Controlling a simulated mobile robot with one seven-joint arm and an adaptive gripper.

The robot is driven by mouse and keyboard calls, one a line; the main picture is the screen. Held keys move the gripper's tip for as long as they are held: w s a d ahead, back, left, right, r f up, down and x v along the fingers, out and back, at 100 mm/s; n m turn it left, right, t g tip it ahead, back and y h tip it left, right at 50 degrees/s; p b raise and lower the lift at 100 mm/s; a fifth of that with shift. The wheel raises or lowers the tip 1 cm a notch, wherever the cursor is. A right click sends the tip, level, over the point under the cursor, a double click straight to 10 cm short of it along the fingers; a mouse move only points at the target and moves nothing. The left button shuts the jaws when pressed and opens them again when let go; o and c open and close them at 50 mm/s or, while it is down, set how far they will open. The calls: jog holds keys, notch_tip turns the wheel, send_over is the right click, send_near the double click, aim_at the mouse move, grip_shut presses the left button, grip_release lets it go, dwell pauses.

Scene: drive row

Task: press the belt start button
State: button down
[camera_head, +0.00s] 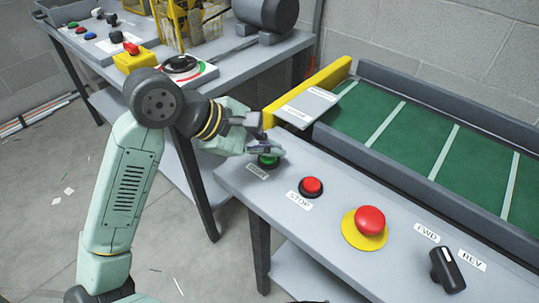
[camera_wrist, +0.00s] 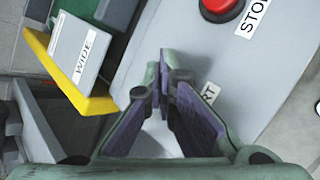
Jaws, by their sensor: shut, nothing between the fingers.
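The green start button (camera_head: 269,161) sits at the left end of the grey control panel, with its START label (camera_head: 257,172) in front. My gripper (camera_head: 266,150) is over the button, pointing down, and covers part of it. In the wrist view my gripper's fingertips (camera_wrist: 162,68) meet with nothing between them. The button is hidden there behind the fingers, and only part of the START label (camera_wrist: 209,96) shows. I cannot tell whether the fingertips touch the button.
The red stop button (camera_head: 311,186), a red mushroom button (camera_head: 369,221) on a yellow base and a black FWD/REV selector (camera_head: 446,270) run rightward along the panel. The green belt (camera_head: 425,135) lies behind. A yellow rail (camera_head: 335,75) with a grey labelled plate (camera_head: 306,107) stands close behind my gripper.

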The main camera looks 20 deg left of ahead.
aim_at(269, 160)
jog(key=shift+f, duration=0.1)
dwell(0.3)
jog(key=shift+r+b, duration=0.4)
jog(key=shift+r, duration=0.1)
notch_tip(269, 160, up, 6)
jog(key=p, duration=0.1)
dwell(0.6)
dwell(0.7)
